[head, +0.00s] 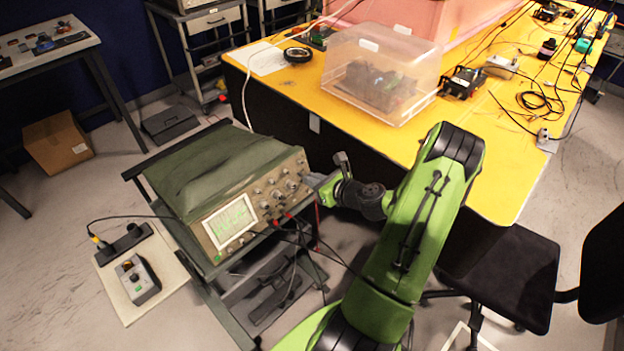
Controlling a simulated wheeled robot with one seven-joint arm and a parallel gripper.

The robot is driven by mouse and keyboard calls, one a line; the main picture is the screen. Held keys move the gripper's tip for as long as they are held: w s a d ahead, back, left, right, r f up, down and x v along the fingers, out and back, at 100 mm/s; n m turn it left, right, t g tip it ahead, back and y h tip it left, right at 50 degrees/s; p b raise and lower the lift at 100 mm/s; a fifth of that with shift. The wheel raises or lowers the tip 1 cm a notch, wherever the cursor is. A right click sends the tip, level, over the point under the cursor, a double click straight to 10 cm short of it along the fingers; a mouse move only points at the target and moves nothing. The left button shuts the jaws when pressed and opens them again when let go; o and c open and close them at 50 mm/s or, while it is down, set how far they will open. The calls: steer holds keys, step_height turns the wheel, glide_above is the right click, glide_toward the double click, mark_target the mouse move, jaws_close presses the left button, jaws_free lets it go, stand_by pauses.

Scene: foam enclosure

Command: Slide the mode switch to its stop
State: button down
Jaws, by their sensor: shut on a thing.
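An oscilloscope (208,237) with a lit green screen (230,221) stands on a cart, its knobbed front panel facing front right. My gripper (312,181) is at the upper right end of that panel, its fingertips against the panel. It is shut on a small part there, at the place of the mode switch. The switch itself is hidden by the fingers and too small to make out, so its position along its travel cannot be told.
A green cover lies on the oscilloscope (205,165). Cables hang below its panel. A yellow table (470,150) with a clear plastic box (380,75) stands behind my arm. A black chair (500,270) is at the right. A control box (137,280) sits at lower left.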

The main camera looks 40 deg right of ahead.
steer(key=c, duration=1.6)
jaws_free()
steer(key=shift+d, duration=0.15)
steer(key=shift+o, duration=0.4)
steer(key=shift+d, duration=0.15)
steer(key=shift+s, duration=0.1)
steer(key=p+v, duration=0.2)
steer(key=v, duration=1.3)
steer(key=shift+s, duration=0.3)
